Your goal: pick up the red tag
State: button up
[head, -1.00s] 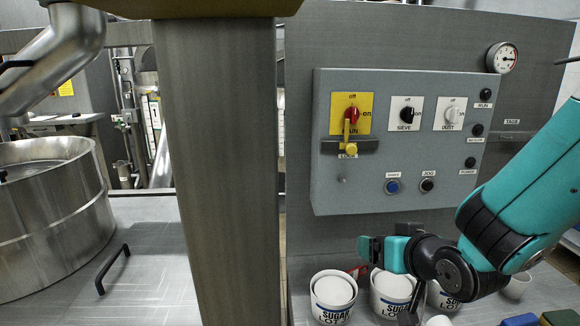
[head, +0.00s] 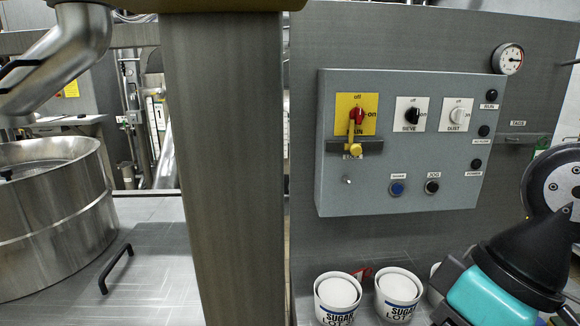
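A small red piece (head: 361,273), which may be the red tag, shows behind and between two white cups marked SUGAR LOT. Only part of it is visible, and its shape is unclear. My gripper (head: 446,292) is at the lower right, to the right of the cups and apart from the red piece. Its teal and dark body shows, but I cannot make out its fingertips or anything between them.
The left white cup (head: 337,296) and right white cup (head: 398,296) stand below a grey control box (head: 335,190) with a red-and-yellow switch (head: 357,117). A label reading TAGS (head: 517,123) is on the panel at right. A steel post (head: 225,180) stands left of the cups.

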aim_at(359, 274)
jog(key=u, duration=3.25)
jog(key=k, duration=1.55)
jog(key=z, duration=1.5)
jog(key=i, duration=0.5)
